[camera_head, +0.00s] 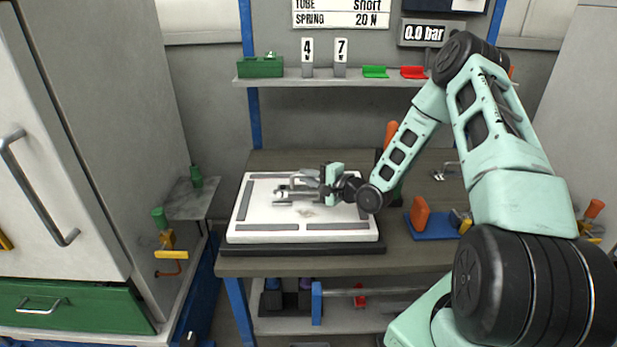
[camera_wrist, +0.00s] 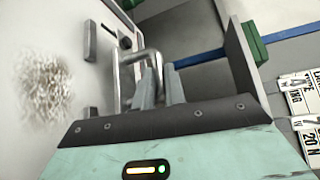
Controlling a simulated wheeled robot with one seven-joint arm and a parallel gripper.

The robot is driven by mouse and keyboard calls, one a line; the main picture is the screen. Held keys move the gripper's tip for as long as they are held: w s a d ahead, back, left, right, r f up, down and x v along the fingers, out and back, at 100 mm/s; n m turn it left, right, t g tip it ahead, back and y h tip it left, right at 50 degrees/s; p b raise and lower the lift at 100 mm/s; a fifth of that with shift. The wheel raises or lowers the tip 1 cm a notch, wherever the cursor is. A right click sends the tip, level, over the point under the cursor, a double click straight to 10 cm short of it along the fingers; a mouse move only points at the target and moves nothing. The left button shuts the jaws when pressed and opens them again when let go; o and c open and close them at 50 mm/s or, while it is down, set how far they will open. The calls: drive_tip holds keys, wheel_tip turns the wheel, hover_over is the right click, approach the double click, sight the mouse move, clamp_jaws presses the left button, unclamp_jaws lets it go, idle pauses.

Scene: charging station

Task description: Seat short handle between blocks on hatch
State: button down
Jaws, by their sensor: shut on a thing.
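The white hatch (camera_head: 255,233) lies on the bench with grey strips along its edges. My gripper (camera_head: 312,182) is over the middle of the hatch, reaching in from the right. It is shut on a grey metal handle (camera_head: 290,181), which also shows as a bent bar in the wrist view (camera_wrist: 143,53), between the fingers (camera_wrist: 160,90). In the wrist view two dark grey blocks (camera_wrist: 90,41) (camera_wrist: 91,113) stand on the hatch, apart from each other, left of the handle. Whether the handle touches the hatch or the blocks I cannot tell.
A rough speckled patch (camera_wrist: 45,88) marks the hatch. An orange block on a blue base (camera_head: 420,212) stands right of the hatch. A shelf (camera_head: 350,82) with number cards runs behind. A grey cabinet (camera_head: 110,130) stands at left. Bare bench (camera_head: 300,264) lies in front.

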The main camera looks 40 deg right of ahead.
sight(309, 190)
drive_tip(key=shift+f+b, duration=1.1)
drive_tip(key=shift+f, duration=0.5)
drive_tip(key=c, duration=1.4)
unclamp_jaws()
drive_tip(key=shift+o, duration=0.2)
drive_tip(key=b+v, duration=0.2)
drive_tip(key=v, duration=1.5)
drive_tip(key=shift+s+d, duration=0.1)
drive_tip(key=shift+s, duration=0.1)
